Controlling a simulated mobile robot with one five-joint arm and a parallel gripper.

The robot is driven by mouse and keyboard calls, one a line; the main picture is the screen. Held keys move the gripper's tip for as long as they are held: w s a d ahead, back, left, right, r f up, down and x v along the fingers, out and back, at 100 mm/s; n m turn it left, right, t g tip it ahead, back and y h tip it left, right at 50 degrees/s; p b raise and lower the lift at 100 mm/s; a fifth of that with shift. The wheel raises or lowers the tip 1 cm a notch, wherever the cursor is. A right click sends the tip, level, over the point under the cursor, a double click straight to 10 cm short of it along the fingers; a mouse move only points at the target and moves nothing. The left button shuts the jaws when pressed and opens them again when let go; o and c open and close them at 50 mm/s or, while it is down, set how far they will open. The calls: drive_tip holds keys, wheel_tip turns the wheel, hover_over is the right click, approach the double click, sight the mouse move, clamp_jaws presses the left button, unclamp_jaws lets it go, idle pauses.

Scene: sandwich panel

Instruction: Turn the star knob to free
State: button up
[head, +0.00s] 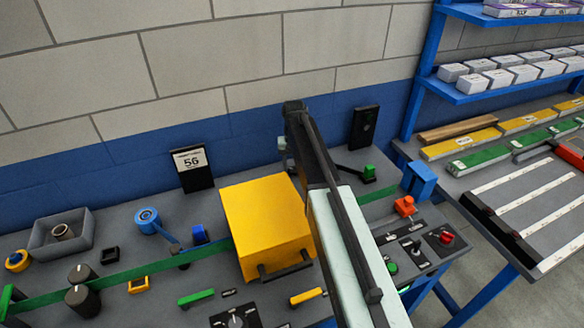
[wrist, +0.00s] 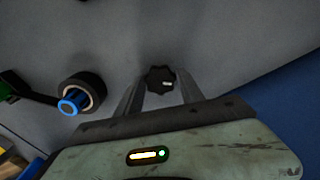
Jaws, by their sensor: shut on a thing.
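The star knob (wrist: 161,80) is black and lobed, with a small white mark on its face toward the lower right. It shows in the wrist view, on a grey surface. My gripper (wrist: 161,84) has one finger on each side of the knob and is shut on it. The far ends of the fingers are partly hard to make out against the grey. In the head view my arm covers part of the bench, and I cannot make out the star knob or the fingertips there.
A blue-ended round part with a dark collar (wrist: 78,98) stands left of the knob in the wrist view. In the head view a yellow box (head: 262,215) stands beside my arm. A green strip (head: 130,265), small knobs and a grey tray (head: 45,237) lie left.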

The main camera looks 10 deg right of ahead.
sight(294, 169)
drive_tip(key=n, duration=0.4)
drive_tip(key=shift+w+n, duration=0.1)
drive_tip(key=shift+n, duration=2.1)
drive_tip(key=o, duration=1.3)
drive_tip(key=shift+o, duration=0.2)
wheel_tip(294, 169, up, 8)
drive_tip(key=p, duration=0.8)
drive_tip(key=shift+r, duration=0.1)
drive_tip(key=shift+f, duration=0.2)
